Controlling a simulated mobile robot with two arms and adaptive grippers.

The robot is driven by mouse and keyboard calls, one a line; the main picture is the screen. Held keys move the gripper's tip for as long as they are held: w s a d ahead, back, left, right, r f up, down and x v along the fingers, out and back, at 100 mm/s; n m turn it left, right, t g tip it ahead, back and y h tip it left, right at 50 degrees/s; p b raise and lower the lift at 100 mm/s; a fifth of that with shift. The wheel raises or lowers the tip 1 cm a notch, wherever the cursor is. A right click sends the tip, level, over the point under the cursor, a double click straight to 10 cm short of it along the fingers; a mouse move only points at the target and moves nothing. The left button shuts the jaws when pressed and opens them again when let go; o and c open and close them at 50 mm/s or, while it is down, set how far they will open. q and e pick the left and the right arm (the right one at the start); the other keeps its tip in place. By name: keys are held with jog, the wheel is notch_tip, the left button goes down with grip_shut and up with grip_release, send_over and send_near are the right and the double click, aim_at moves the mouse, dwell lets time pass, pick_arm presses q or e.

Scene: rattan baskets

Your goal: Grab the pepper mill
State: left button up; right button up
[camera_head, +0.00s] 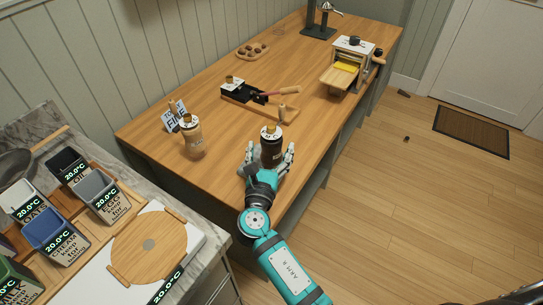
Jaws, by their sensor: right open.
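Two mills with brass-coloured knobs stand upright on the wooden counter (215,97). One is a dark brown mill (271,148), which looks like the pepper mill; the other is a light wood mill (193,139) further left. My right gripper (270,157) is open at the counter's front edge, with one finger on each side of the dark mill. I cannot tell whether the fingers touch it. The dark mill's base is partly hidden by the gripper. My left gripper is not in view.
A small sign (174,116) stands behind the light mill. A pasta-machine-like device (350,65) stands further right. Labelled containers (99,196) and a round wooden board (149,246) fill the left worktop.

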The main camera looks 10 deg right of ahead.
jog(key=x, duration=0.2)
jog(key=shift+w+f, duration=0.1)
jog(key=shift+w, duration=0.25)
jog(key=shift+s, duration=0.1)
jog(key=shift+c, duration=1)
jog(key=c, duration=1.4)
grip_shut()
